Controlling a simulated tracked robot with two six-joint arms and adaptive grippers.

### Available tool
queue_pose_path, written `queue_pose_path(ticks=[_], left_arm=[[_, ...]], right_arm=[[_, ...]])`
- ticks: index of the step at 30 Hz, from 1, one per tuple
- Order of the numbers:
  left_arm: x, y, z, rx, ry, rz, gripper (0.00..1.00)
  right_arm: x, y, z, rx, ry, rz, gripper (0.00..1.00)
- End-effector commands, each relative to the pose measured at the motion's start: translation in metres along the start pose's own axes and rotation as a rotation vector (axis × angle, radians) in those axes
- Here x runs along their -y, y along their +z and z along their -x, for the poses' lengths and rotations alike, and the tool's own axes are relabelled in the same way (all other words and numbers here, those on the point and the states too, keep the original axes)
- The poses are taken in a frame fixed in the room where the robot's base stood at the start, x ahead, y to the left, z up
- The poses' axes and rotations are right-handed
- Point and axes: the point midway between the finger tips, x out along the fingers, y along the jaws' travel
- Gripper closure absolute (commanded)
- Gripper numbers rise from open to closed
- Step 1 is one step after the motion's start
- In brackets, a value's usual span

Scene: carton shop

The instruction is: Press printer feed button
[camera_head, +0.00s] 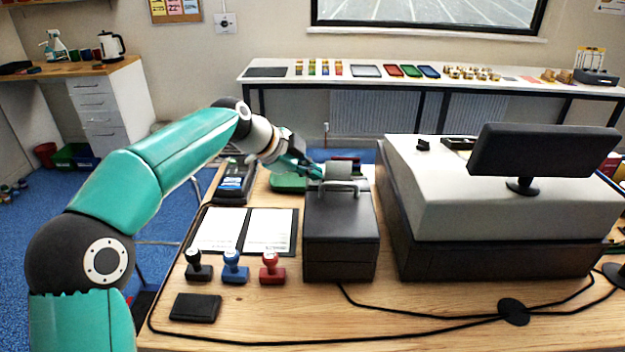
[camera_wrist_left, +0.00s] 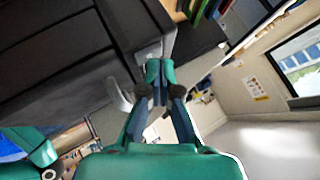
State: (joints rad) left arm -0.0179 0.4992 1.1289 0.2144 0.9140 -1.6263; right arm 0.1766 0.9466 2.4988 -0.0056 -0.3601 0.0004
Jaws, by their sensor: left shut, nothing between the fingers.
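The printer (camera_head: 341,238) is a dark box with a pale roll (camera_head: 338,170) and light grey brackets at its top back; it fills the upper left of the left wrist view (camera_wrist_left: 60,70). My left gripper (camera_head: 317,173) is shut and empty at the printer's back left top edge. In the left wrist view its closed fingertips (camera_wrist_left: 160,70) are right by a small light grey part (camera_wrist_left: 149,50) on the printer's edge; I cannot tell whether they touch. I cannot make out a separate feed button. My right gripper is not in view.
A cash register (camera_head: 500,190) with a dark screen (camera_head: 545,150) stands to the right. Left of the printer are an open folder (camera_head: 243,231), three stamps (camera_head: 234,267), a card terminal (camera_head: 233,182) and a dark wallet (camera_head: 195,307). Black cables cross the front of the table.

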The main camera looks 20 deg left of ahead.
Motion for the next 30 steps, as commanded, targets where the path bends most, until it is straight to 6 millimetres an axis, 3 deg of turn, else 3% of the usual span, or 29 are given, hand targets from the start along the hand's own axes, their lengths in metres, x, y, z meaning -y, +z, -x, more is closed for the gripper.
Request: queue_pose_path(ticks=[17, 30], left_arm=[[0.006, -0.006, 0.009, 0.0, -0.001, 0.0, 1.0], [0.027, -0.026, 0.036, 0.0, -0.002, -0.001, 1.0]], right_arm=[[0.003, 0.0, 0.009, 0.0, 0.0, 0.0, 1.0], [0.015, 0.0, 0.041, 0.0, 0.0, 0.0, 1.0]])
